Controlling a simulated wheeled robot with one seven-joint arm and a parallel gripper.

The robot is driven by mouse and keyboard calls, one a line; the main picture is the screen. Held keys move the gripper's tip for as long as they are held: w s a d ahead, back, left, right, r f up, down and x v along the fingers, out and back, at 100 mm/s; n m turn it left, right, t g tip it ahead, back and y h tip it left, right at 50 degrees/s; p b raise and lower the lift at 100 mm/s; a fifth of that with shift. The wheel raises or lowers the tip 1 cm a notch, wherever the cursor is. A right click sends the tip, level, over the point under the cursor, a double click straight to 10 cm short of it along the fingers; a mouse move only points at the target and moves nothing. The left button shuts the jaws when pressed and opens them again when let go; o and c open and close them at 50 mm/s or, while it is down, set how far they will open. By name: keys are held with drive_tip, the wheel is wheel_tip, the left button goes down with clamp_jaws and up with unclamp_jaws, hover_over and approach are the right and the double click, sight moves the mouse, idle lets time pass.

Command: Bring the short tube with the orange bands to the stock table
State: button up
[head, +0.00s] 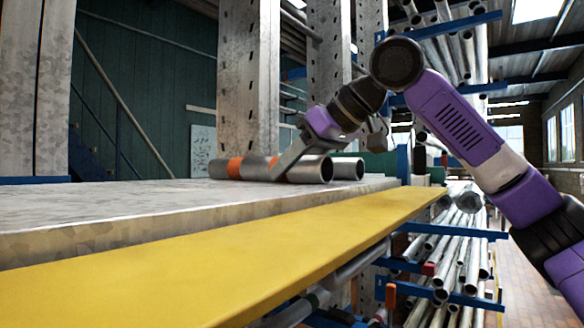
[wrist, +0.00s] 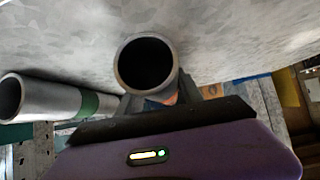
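The short grey metal tube with orange bands (head: 235,168) lies on its side on a grey mottled slab (head: 120,208) in the head view. My gripper (head: 283,170) reaches down to it from the upper right, one finger crossing its near side. In the wrist view the tube's dark open end (wrist: 147,65) faces me, with my gripper's fingers (wrist: 160,98) on either side behind the rim and a bit of orange between them. Whether they press on the tube I cannot tell. The stock table is not identifiable.
A second tube (head: 348,168) lies close behind; the wrist view shows a tube with a green band (wrist: 90,102) beside the held area. A yellow beam (head: 200,270) edges the slab. Perforated uprights (head: 248,80) stand behind, pipe racks (head: 460,250) at right. The slab's left is clear.

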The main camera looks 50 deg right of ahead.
clamp_jaws()
drive_tip(key=shift+r, duration=0.1)
drive_tip(key=shift+r, duration=1.4)
drive_tip(key=shift+s, duration=0.1)
